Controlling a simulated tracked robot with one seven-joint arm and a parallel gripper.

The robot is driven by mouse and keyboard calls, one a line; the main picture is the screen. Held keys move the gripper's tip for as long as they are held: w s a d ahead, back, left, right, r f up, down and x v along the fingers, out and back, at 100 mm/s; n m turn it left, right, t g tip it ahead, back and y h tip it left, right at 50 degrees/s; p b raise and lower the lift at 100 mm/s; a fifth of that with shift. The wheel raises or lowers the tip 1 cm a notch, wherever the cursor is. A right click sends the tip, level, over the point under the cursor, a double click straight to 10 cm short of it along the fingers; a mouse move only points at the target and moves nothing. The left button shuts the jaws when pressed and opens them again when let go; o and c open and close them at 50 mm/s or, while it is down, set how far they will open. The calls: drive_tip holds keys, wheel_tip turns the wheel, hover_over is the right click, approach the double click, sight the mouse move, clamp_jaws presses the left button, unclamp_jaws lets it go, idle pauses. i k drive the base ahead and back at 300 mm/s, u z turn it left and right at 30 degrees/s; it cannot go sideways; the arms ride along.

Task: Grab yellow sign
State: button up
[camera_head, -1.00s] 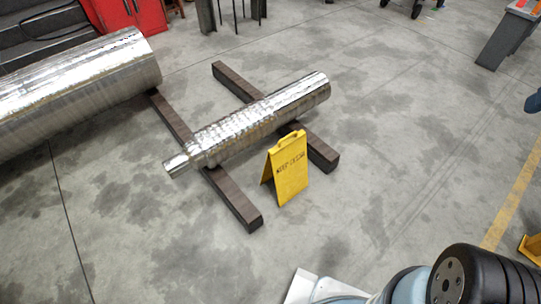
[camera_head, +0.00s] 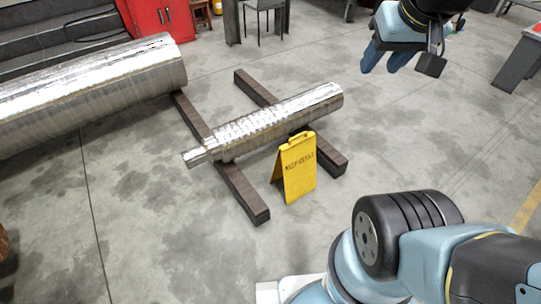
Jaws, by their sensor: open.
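The yellow sign (camera_head: 299,170) is a folding A-frame floor sign with dark lettering and a handle slot at its top. It stands upright on the concrete floor in front of the smaller metal cylinder, between two dark beams. My gripper (camera_head: 402,66) is at the upper right of the picture, with blue fingers on the left and a dark block on the right. It is open and empty, well apart from the sign, up and to the right of it. Part of the gripper's upper end is cut off by the picture's top edge.
The smaller shiny cylinder (camera_head: 265,125) lies across two dark beams (camera_head: 243,193) right behind the sign. A larger cylinder (camera_head: 90,90) lies at the left. A red cabinet (camera_head: 160,18) and a metal stand (camera_head: 262,15) are at the back. The floor right of the sign is clear.

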sight(295, 161)
drive_tip(key=u, duration=0.25)
drive_tip(key=i, duration=1)
drive_tip(key=z, duration=0.05)
